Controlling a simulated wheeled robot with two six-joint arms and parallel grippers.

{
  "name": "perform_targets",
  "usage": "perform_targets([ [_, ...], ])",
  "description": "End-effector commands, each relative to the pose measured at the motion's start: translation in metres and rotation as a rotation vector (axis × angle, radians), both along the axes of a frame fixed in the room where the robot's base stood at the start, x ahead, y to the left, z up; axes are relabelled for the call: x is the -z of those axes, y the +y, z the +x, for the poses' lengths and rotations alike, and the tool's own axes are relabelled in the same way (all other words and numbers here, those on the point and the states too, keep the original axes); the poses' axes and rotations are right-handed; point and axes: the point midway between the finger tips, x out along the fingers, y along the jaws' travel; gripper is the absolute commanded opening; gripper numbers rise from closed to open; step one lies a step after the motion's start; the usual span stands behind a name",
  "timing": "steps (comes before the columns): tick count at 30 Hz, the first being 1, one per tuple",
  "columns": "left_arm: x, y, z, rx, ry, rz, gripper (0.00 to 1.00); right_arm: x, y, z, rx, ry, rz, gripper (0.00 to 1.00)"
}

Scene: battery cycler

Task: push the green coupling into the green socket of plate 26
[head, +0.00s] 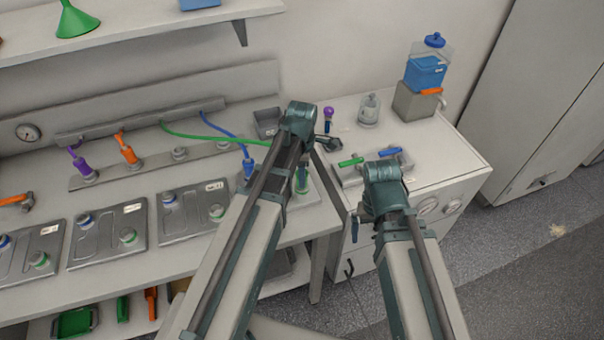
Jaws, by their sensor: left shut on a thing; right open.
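My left gripper (302,176) points down over the rightmost plate (318,211) and is shut on the green coupling, which is mostly hidden by the gripper and arm. A green hose (205,136) runs from the back rail to behind my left arm. Green (302,191) shows just below the fingers, at the plate's green socket; I cannot tell how far the coupling is in. A blue coupling (248,166) on a blue hose stands at this plate's left part. The plate labels are too small to read. My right gripper (355,228) is open and empty beside the right cabinet's front edge.
Several similar plates (108,234) lie to the left. Purple (80,165) and orange (129,153) couplings stand on a back strip. The right cabinet top carries a tray (346,172) with green and blue handles, a purple-topped item (328,116) and a blue-filled tank (426,70).

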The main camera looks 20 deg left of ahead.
Motion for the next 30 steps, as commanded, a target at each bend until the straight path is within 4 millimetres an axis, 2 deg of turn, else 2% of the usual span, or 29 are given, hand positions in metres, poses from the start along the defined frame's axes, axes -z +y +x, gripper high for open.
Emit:
perform_targets([
  [12, 0.0043, 0.0000, 0.0001, 0.000, 0.000, 0.000, 0.00, 0.0043, 0.0000, 0.0000, 0.000, 0.000, 0.000, 1.00],
  [13, 0.0043, 0.0000, 0.0001, 0.000, 0.000, 0.000, 0.48, 0.0043, 0.0000, 0.0000, 0.000, 0.000, 0.000, 1.00],
  [18, 0.0043, 0.0000, 0.0001, 0.000, 0.000, 0.000, 0.78, 0.0042, 0.0000, 0.0001, 0.000, 0.000, 0.000, 1.00],
  [19, 0.0043, 0.0000, 0.0000, 0.000, 0.000, 0.000, 0.81, 0.0042, 0.0000, 0.0001, 0.000, 0.000, 0.000, 1.00],
  [25, 0.0043, 0.0000, 0.0000, 0.000, 0.000, 0.000, 0.81, 0.0042, 0.0000, 0.0001, 0.000, 0.000, 0.000, 1.00],
  [28, 0.0043, 0.0000, 0.0000, 0.000, 0.000, 0.000, 0.99, 0.0043, 0.0000, 0.0000, 0.000, 0.000, 0.000, 1.00],
  [30, 0.0043, 0.0000, 0.0001, 0.000, 0.000, 0.000, 1.00, 0.0043, 0.0000, 0.0000, 0.000, 0.000, 0.000, 1.00],
])
